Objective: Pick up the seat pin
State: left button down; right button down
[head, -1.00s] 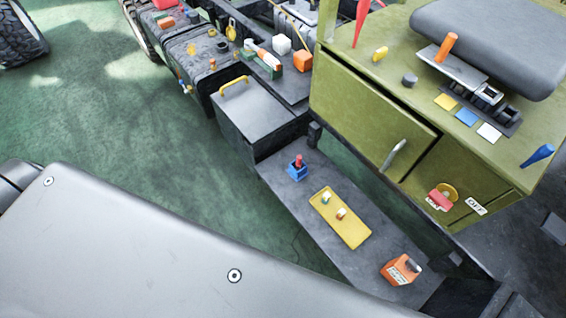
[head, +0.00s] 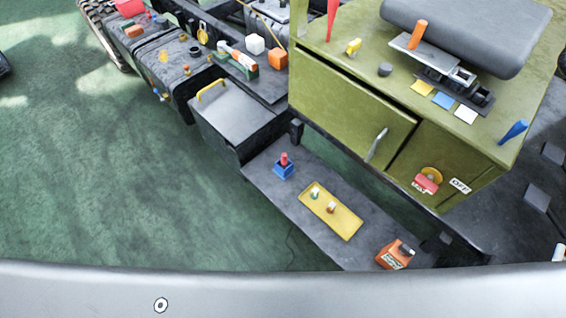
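No label marks the seat pin. An orange cylindrical peg (head: 418,34) stands upright in a flat grey plate (head: 418,55) beside the dark grey seat cushion (head: 455,28) on top of the green cabin box; it may be the seat pin. Other pin-like pieces are a blue tapered one (head: 514,131) at the box's right edge and a red tapered one (head: 332,18) at its left edge. Neither of my grippers shows in the head view. A broad grey part of my own body fills the bottom edge.
The green box (head: 352,105) has a door with a grey handle (head: 377,145). Yellow, blue and white squares lie on its top. A lower dark shelf (head: 285,195) holds a yellow tray (head: 308,203), a blue block (head: 284,171) with a red knob and an orange box (head: 394,256). Green floor is clear at left.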

aim_at(284, 162)
jog(key=z, duration=1.95)
jog(key=k, duration=1.25)
jog(key=u, duration=2.2)
jog(key=i, duration=0.5)
jog(key=u, duration=0.1)
